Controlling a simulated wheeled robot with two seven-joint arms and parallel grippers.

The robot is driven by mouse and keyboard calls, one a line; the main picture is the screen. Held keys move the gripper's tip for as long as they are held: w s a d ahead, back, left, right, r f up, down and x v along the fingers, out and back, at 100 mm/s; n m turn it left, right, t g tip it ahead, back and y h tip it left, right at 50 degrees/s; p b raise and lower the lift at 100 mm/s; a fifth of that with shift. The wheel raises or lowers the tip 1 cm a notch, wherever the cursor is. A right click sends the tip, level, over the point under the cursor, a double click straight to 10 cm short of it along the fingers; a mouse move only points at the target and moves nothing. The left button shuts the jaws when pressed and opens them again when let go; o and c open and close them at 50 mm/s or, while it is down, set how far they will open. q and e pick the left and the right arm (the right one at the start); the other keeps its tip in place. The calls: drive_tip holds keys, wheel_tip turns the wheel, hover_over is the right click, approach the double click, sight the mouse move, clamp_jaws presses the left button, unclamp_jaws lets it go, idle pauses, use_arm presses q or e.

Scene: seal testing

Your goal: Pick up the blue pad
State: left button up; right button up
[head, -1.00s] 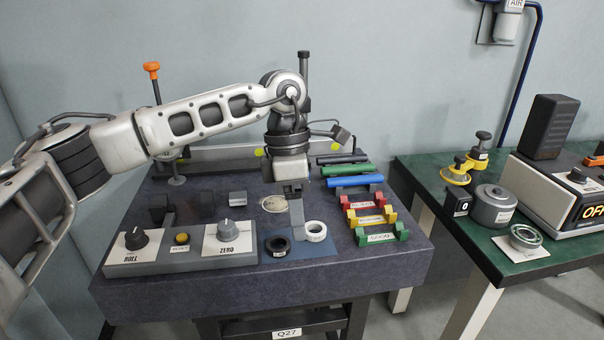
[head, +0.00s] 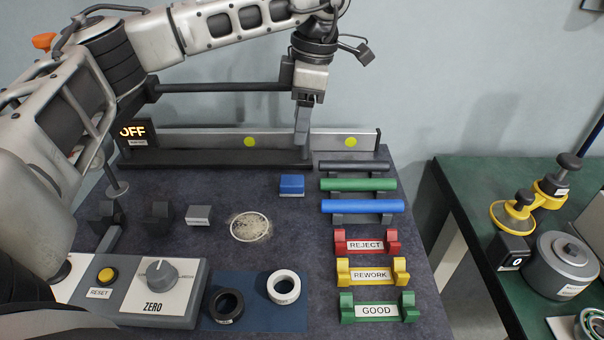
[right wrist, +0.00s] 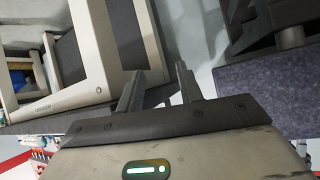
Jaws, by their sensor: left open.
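A small blue pad (head: 291,185) with a pale lower edge lies on the dark bench top, right of the middle and behind the round speckled disc. My left gripper (head: 302,140) is open and empty, pointing down above the back of the bench; in the picture it is just above the pad and does not touch it. My right gripper (right wrist: 158,88) shows in the right wrist view with its fingers apart and nothing between them. It is away from the bench items.
A flat dark-blue mat (head: 262,315) holds a black ring (head: 226,305) and a white ring (head: 283,287). Bars on a rack (head: 361,207) and the REJECT (head: 366,243), REWORK and GOOD holders stand at right. A rail (head: 215,141) runs along the back. The control box (head: 187,315) is in front.

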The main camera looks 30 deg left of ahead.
use_arm(q)
hover_over(292, 180)
drive_tip(key=f, duration=0.7)
drive_tip(key=shift+s+d+f, duration=0.1)
drive_tip(key=shift+d+f, duration=0.25)
drive_tip(key=shift+f, duration=0.05)
drive_tip(key=shift+w+a+f+p, duration=0.1)
drive_tip(key=shift+a+f+p, duration=0.2)
drive_tip(key=shift+f, duration=1.15)
drive_tip(key=shift+w+a+f+p, duration=0.1)
drive_tip(key=shift+f+p, duration=0.3)
drive_tip(key=shift+f, duration=1.05)
drive_tip(key=shift+d, duration=0.1)
drive_tip(key=c, duration=1.1)
